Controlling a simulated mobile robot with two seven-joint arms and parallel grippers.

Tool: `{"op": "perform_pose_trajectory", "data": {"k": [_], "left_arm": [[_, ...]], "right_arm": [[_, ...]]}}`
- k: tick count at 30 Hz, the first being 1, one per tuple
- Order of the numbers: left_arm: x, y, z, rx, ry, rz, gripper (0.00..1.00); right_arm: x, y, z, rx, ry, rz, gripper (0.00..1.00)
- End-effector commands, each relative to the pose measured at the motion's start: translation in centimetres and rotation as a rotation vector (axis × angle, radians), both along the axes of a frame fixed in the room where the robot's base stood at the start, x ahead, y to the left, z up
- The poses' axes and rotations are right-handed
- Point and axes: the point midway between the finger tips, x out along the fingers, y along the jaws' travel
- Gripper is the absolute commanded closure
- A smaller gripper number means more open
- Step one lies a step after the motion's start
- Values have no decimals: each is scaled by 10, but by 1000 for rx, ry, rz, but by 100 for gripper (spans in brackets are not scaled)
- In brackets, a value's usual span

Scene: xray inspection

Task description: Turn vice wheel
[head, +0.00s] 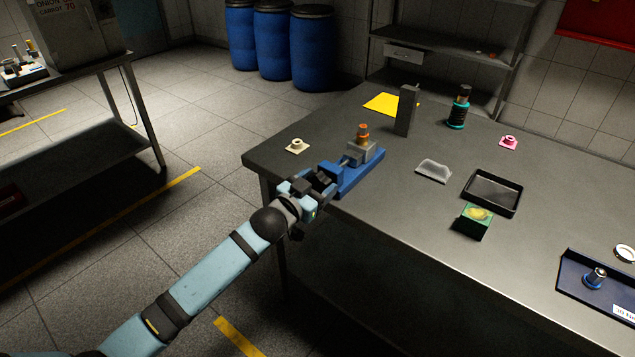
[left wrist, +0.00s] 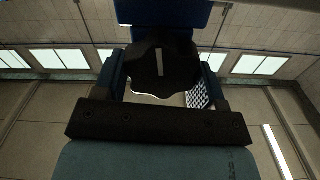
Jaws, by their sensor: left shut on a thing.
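A blue vice (head: 359,174) stands at the left front corner of the grey table. An orange and grey part (head: 362,135) stands upright between its grey jaws. The dark vice wheel (head: 323,178) is at the vice's near left end, partly hidden by my left gripper (head: 318,183). In the left wrist view, the wheel (left wrist: 162,72) is black with a lobed rim and a pale straight mark close to vertical. The fingers of my left gripper (left wrist: 163,88) are on either side of the wheel, shut on it. My right gripper is not in view.
On the table (head: 400,230) are a cream part (head: 297,146), a grey block (head: 406,110), a dark bottle (head: 459,107), a black tray (head: 492,209), a green box (head: 473,220) and a blue tray (head: 570,274). Blue barrels (head: 313,50) stand behind.

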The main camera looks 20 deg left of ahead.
Motion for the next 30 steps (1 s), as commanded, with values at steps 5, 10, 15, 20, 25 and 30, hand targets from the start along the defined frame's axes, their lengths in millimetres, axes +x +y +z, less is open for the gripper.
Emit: {"op": "perform_pose_trajectory", "data": {"k": [5, 10, 15, 20, 25, 30], "left_arm": [[0, -1, 3, 100, -34, -1, 59], [-1, -2, 2, 230, -80, 0, 59], [-1, -3, 1, 361, -129, -1, 59], [-1, -3, 0, 468, -168, -1, 59], [-1, -4, -1, 554, -201, -1, 59], [-1, -4, -2, 607, -220, -1, 59]], "right_arm": [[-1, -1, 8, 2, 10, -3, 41], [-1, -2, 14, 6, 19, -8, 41], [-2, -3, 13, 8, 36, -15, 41], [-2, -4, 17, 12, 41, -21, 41], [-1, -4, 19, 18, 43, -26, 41], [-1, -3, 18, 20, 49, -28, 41]]}}
